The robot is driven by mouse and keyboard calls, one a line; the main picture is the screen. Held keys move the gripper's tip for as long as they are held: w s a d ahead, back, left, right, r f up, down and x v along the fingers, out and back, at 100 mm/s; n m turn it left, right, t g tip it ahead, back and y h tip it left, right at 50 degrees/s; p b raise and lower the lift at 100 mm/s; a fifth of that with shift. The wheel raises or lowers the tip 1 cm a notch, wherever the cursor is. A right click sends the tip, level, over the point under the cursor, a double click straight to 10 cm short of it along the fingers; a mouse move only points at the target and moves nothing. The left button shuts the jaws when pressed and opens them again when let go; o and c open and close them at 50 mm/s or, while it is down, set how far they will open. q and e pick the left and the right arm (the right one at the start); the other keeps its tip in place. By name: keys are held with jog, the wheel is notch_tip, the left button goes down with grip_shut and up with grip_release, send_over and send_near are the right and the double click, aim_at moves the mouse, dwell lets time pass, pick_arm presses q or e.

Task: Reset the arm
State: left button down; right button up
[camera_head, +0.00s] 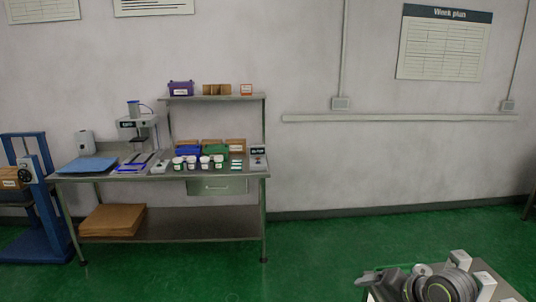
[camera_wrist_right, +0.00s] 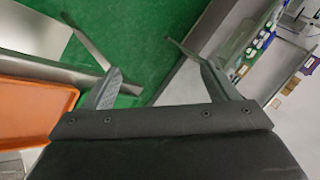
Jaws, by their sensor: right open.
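My right arm (camera_head: 455,284) is folded at the bottom right of the head view, with its dark gripper end towards the left. In the right wrist view my right gripper (camera_wrist_right: 160,68) has its two grey fingers wide apart, with nothing between them but green floor and a pale surface beyond. It is well away from the bench in the head view. My left arm and left gripper are not in view.
A steel bench (camera_head: 225,179) stands at the wall, bearing several small jars, bins and a press-like device (camera_head: 138,124). A blue lift (camera_head: 40,200) stands left of it. An orange tray (camera_wrist_right: 40,100) lies left of the gripper in the wrist view. Green floor (camera_head: 290,255) is clear before the bench.

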jog(key=s+a+r+m+t+y, duration=0.2)
jog(key=a+r+m+t+y, duration=0.15)
jog(key=a+y, duration=0.3)
jog(key=s+r+m+t+y, duration=0.35)
jog(key=r+m+t, duration=0.45)
jog(key=m, duration=0.4)
jog(key=s+d+r+m+t+h, duration=0.1)
jog(key=s+d+m+t+h, duration=0.1)
jog(key=d+m+h, duration=0.65)
jog(key=s+d+m+t+h, duration=0.1)
jog(key=d+m+t+h, duration=0.15)
jog(key=m+h, duration=0.7)
jog(key=s+d+f+m+g+h, duration=0.4)
jog(key=d+f+m+g, duration=0.25)
jog(key=m, duration=1.05)
jog(key=s+f+m+g+y, duration=0.1)
jog(key=s+f+m+g, duration=0.55)
jog(key=f+m, duration=0.35)
jog(key=s+a+f+m+g+y, duration=0.5)
jog(key=s+f, duration=0.5)
jog(key=s, duration=0.4)
notch_tip(320, 180, down, 26)
jog(key=f+g, duration=0.1)
jog(key=g, duration=0.2)
jog(key=s+f+g, duration=0.1)
jog(key=s+f, duration=1.3)
jog(key=s, duration=0.1)
jog(key=shift+a+f+y, duration=0.15)
jog(key=shift+a+y, duration=0.25)
